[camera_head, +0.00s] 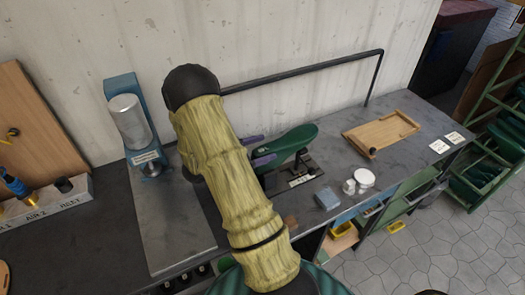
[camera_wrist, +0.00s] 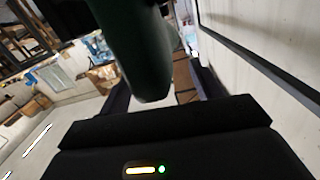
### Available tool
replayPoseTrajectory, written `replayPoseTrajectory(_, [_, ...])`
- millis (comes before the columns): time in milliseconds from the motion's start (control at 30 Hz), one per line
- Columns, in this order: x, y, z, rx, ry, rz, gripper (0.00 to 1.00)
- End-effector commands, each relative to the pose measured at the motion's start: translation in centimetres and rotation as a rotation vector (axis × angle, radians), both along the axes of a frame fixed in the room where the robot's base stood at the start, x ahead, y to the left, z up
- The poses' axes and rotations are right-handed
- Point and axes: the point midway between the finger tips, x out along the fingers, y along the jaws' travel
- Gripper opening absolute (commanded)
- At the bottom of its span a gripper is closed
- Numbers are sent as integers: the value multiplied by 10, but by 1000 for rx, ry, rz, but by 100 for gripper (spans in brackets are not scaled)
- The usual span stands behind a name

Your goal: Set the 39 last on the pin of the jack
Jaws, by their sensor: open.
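A dark green last (camera_head: 288,144) lies roughly level above the black jack (camera_head: 303,170) on the bench and appears to rest on it. The pin is hidden, so I cannot tell how the last is seated. No number is readable on the last. My gripper (camera_head: 258,150), with purple fingers, is open at the left end of the last, one finger on each side. My sleeved arm hides part of the bench.
A blue press (camera_head: 126,110) with a metal cylinder stands left. A black rail (camera_head: 310,67) runs along the wall behind. A wooden tray (camera_head: 382,134), white round containers (camera_head: 364,178) and a blue-grey block (camera_head: 327,198) lie right of my arm.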

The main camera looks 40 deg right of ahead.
Motion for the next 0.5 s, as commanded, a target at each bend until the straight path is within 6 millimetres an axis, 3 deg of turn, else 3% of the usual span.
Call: replayPoseTrajectory(500, [-2, -5, 81, -3, -4, -12, 65])
